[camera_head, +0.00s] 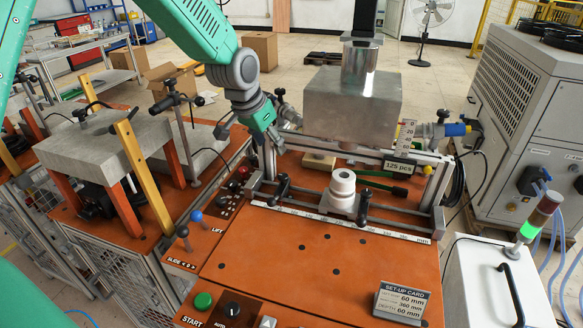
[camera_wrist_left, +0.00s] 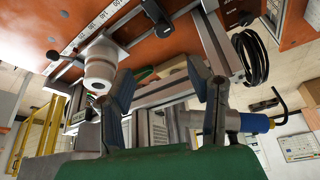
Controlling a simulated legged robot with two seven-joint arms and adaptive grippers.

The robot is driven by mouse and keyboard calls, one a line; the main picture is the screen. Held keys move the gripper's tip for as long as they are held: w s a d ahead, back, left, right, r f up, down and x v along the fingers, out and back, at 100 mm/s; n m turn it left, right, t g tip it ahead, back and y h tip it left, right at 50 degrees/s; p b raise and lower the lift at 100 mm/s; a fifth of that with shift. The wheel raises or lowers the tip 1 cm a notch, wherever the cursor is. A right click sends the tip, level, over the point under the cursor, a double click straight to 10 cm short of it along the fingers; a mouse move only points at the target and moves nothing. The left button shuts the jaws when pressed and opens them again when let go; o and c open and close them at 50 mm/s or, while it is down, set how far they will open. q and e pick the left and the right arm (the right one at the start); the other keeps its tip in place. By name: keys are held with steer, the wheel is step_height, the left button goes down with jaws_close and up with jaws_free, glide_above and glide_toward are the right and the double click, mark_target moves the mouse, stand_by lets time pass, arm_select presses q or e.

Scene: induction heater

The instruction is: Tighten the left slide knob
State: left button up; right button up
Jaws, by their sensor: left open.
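The left slide knob (camera_head: 283,186) is a black upright handle on the metal rail behind the ruler strip, left of the white stepped cylinder (camera_head: 342,188). My left gripper (camera_head: 268,146) hangs above and slightly left of the knob, apart from it. In the left wrist view its fingers (camera_wrist_left: 167,98) are spread with nothing between them; the white cylinder (camera_wrist_left: 99,62) shows beside one finger. A second black knob (camera_head: 363,207) stands on the rail right of the cylinder. In the wrist view I cannot tell which black handle is the left knob. My right gripper is not in view.
A metal block (camera_head: 352,100) hangs over the back of the orange table (camera_head: 290,255). A set-up card (camera_head: 402,302) stands front right. The table's front middle is clear. A black cable coil (camera_wrist_left: 250,57) hangs beside the frame.

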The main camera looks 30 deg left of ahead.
mark_target(281, 175)
arm_select(q)
steer(key=x, duration=0.4)
steer(key=a+x, duration=0.1)
steer(key=x, duration=0.7)
steer(key=shift+s+a+f+p, duration=0.1)
steer(key=shift+s+a+p, duration=0.15)
steer(key=shift+a+p, duration=0.1)
steer(key=shift+w+d+f, duration=0.25)
steer(key=shift+d+f, duration=0.15)
steer(key=shift+f, duration=0.15)
steer(key=shift+w+d+f, duration=0.15)
steer(key=shift+d, duration=0.3)
steer(key=shift+a, duration=0.3)
jaws_close()
steer(key=shift+a, duration=0.2)
